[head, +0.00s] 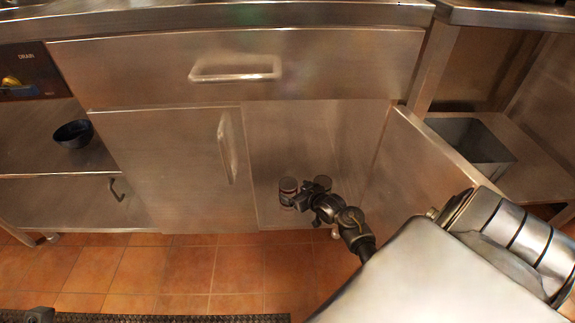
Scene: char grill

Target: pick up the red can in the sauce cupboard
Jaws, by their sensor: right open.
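The right-hand door of the sauce cupboard (262,130) stands open. Inside, near the front of its floor, is a small upright can (288,186) with a dark reddish-grey side. A second can-like thing (323,182) stands just to its right, partly hidden by my gripper. I cannot tell the colours for sure. My right gripper (291,203) reaches into the cupboard from the lower right. Its open fingers are at the lower part of the left can; whether they touch it is unclear.
The open door (432,160) stands close to the right of my arm. The left door (170,165) is shut, with a drawer (330,65) above. A dark bowl (73,134) sits on the left shelf, and a grey bin (465,140) is at right.

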